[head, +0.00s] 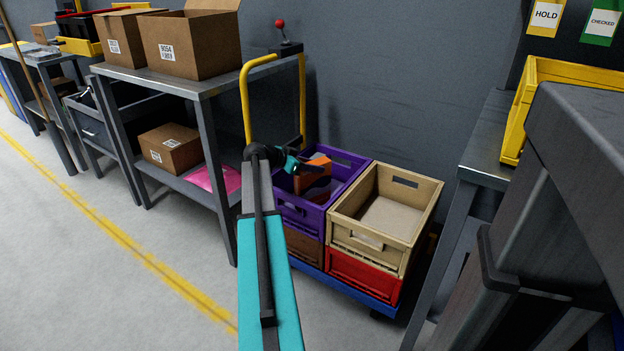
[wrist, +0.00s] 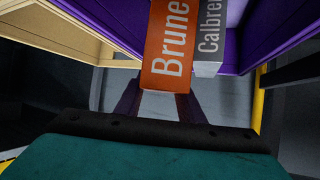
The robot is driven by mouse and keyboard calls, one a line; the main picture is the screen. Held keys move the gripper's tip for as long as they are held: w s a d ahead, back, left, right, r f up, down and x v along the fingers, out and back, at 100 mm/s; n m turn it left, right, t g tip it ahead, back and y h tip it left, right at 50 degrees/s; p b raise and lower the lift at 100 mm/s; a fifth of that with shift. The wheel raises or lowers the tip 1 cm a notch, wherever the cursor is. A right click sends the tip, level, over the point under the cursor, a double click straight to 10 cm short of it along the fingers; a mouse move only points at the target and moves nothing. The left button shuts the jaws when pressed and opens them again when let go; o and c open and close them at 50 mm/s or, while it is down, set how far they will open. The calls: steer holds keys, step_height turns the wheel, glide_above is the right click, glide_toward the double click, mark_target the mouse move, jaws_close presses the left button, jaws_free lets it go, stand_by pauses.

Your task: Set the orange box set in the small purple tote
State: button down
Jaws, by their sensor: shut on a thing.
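The orange box set shows in the head view (head: 313,178). In the wrist view it is an orange box (wrist: 170,50) lettered "Brune" beside a grey one (wrist: 209,45) lettered "Calbre", the pair tilted. My gripper (head: 303,168) is shut on the set, with the fingers (wrist: 160,105) at its near end. The small purple tote (head: 303,215) is stacked on a brown crate. The set is at the tote's opening, within its rim outline. I cannot tell whether it touches the tote's bottom. The arm hides part of the tote's left side.
A cream tote (head: 372,240) stands against the purple one on the right, on a red crate (head: 362,277). All sit on a blue cart with a yellow handle (head: 244,95). A workbench (head: 205,84) with cartons is left; a grey bench with a yellow bin (head: 570,72) is right.

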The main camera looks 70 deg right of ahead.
steer(key=shift+f+b, duration=0.75)
steer(key=shift+f, duration=1.85)
steer(key=c, duration=1.5)
jaws_free()
steer(key=shift+o, duration=0.2)
steer(key=shift+w+a+r, duration=0.15)
steer(key=shift+r, duration=0.1)
steer(key=p, duration=0.3)
glide_toward(312, 176)
steer(key=shift+w+d+f, duration=0.65)
steer(key=shift+w+d, duration=0.1)
steer(key=shift+w, duration=0.1)
